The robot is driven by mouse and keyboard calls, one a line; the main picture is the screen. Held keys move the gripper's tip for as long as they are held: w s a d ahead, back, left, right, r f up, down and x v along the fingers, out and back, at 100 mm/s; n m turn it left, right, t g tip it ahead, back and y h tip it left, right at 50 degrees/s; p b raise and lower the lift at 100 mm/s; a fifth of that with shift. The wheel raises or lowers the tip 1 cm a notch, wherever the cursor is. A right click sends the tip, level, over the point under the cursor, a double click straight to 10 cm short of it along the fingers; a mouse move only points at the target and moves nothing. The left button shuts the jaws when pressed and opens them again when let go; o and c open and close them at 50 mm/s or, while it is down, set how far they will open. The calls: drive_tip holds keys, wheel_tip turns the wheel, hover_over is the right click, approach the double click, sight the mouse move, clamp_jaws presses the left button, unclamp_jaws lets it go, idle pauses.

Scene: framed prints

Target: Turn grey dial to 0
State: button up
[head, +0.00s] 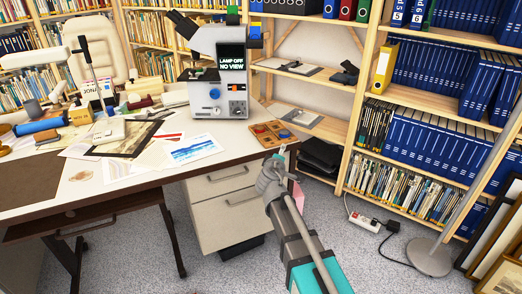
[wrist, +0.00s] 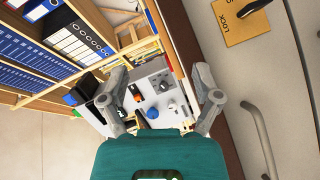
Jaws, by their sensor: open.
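The microscope (head: 218,70) stands at the back right of the desk. Its dark screen reads "LAMP OFF NO VIEW". On its front, a small grey dial (head: 237,87) sits right of a blue knob (head: 214,93). In the wrist view, the grey dial (wrist: 162,86) shows on a grey panel between my fingers, well beyond them, with the blue knob (wrist: 173,107) close by. The dial's setting is too small to read. My gripper (head: 275,165) is open and empty, off the desk's right front corner, apart from the microscope. It also shows in the wrist view (wrist: 158,82).
Papers (head: 190,149) and a framed picture (head: 124,138) cover the desk. Drawers (head: 222,183) stand below. Bookshelves (head: 430,105) line the right. A lamp base (head: 428,257) and cables occupy the floor there.

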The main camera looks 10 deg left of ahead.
drive_tip(key=s+d+f+m+g+h, duration=0.2)
drive_tip(key=d+f+m+g, duration=0.1)
drive_tip(key=d, duration=0.4)
drive_tip(key=s+d+f+m+g+h, duration=0.1)
drive_tip(key=s+d+f+m+g, duration=0.15)
drive_tip(key=d, duration=0.55)
drive_tip(key=s+d+f+m+g+h, duration=0.2)
drive_tip(key=d+f+m, duration=0.2)
drive_tip(key=d, duration=0.3)
drive_tip(key=s+d+f+m+g+y, duration=0.2)
drive_tip(key=s+d+g, duration=0.2)
drive_tip(key=s, duration=0.4)
drive_tip(key=s+d+f+m+g+y, duration=0.3)
drive_tip(key=s+d+g, duration=0.1)
drive_tip(key=s, duration=0.4)
drive_tip(key=shift+s+d+f, duration=0.2)
drive_tip(key=shift+s+f, duration=0.15)
drive_tip(key=shift+s, duration=0.05)
drive_tip(key=shift+g, duration=0.25)
